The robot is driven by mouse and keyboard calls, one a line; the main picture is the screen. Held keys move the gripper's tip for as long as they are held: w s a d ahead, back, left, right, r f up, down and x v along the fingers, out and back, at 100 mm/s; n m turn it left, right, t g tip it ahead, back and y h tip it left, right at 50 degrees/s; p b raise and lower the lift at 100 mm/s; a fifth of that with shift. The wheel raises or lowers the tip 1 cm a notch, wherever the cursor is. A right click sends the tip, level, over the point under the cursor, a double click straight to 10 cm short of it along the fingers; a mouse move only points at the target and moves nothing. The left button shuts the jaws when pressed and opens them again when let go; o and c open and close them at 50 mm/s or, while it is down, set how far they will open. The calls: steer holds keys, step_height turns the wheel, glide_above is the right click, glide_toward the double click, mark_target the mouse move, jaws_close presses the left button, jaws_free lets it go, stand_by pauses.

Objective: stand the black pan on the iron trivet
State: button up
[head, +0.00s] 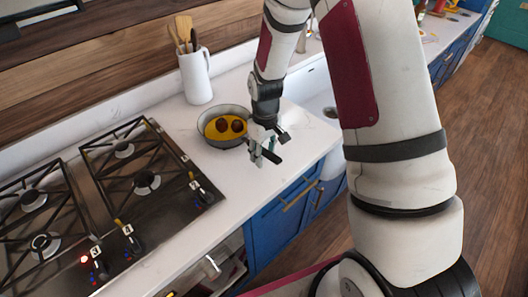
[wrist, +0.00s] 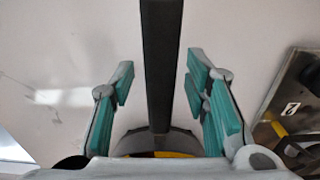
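The pan (head: 205,134) stands on the white counter right of the hob, its inside yellow with two dark round things in it. Its black handle (head: 271,156) points toward the front edge of the counter. In the wrist view the handle (wrist: 161,45) runs up the middle, with part of the pan rim (wrist: 128,145) at the bottom. My gripper (head: 263,147) is over the handle. Its teal-padded fingers (wrist: 160,85) are open, one each side of the handle with gaps. I cannot pick out a separate trivet; black iron grates (head: 140,178) sit on the hob.
A white crock (head: 197,78) with wooden utensils stands behind the pan by the wall. The steel hob (head: 172,222) with knobs fills the left; a small red light shows there. A sink (head: 322,98) lies to the right. Bare counter (head: 222,190) lies between pan and hob.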

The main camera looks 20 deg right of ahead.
steer(key=s+r+m+t, duration=0.1)
steer(key=s+r, duration=0.4)
steer(key=r, duration=0.8)
steer(key=s+r+m+t, duration=0.15)
steer(key=s+r, duration=0.25)
steer(key=r, duration=1)
steer(key=s+r+m+t+b, duration=0.1)
steer(key=s+r+m+t, duration=0.1)
steer(key=s, duration=1)
steer(key=shift+a+r+t+b, duration=0.15)
steer(key=shift+r+t+b, duration=0.25)
steer(key=shift+r, duration=0.85)
